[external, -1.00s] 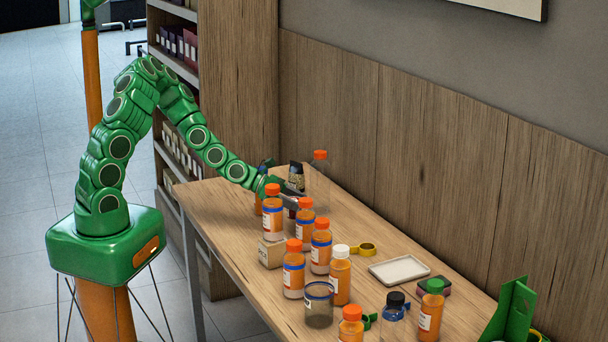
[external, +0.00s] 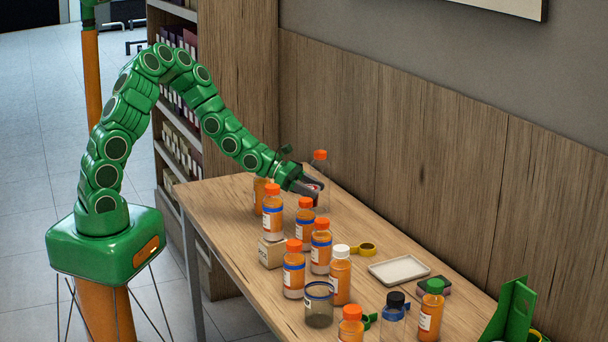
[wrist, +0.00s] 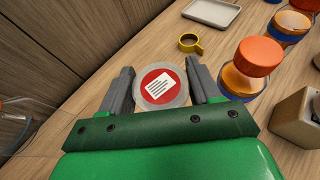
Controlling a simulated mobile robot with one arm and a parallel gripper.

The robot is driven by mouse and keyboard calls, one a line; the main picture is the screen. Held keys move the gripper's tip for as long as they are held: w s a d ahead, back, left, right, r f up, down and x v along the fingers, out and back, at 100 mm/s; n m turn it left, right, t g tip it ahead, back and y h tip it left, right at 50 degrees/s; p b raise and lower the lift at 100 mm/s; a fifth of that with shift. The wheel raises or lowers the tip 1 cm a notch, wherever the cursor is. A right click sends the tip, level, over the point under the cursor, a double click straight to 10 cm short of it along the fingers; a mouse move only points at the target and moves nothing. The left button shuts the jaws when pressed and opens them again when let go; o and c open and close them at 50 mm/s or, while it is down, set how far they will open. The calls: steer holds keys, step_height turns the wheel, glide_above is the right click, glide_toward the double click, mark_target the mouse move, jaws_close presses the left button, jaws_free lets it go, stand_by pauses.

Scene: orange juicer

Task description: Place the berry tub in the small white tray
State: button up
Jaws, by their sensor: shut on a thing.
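The berry tub (wrist: 161,86) seems to be the round tub with a grey rim and a red lid with a white label. In the wrist view it sits between the two grey fingers of my gripper (wrist: 162,90), which is shut on it. In the external view my gripper (external: 309,187) is at the far end of the table, and the tub is mostly hidden there. The small white tray (external: 398,270) lies flat and empty toward the wall side. Part of it shows at the top of the wrist view (wrist: 212,10).
Several orange-capped bottles (external: 294,270) stand along the near side of the table, with a small box (external: 271,252) among them. A clear orange-capped bottle (external: 320,158) stands behind my gripper.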

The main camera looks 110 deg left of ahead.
steer(key=w+d+r+m+g+h, duration=0.1)
steer(key=w+d+r+m+h, duration=0.2)
steer(key=w+d, duration=0.65)
steer(key=w+d+r+m+g+h, duration=0.1)
steer(key=w+d+m+h, duration=0.3)
steer(key=w+d, duration=0.55)
glide_above(400, 272)
steer(key=shift+s+f, duration=0.2)
steer(key=shift+f, duration=4.45)
steer(key=shift+w+f, duration=0.15)
steer(key=shift+f, duration=1.6)
steer(key=shift+f, duration=0.1)
steer(key=o, duration=1.1)
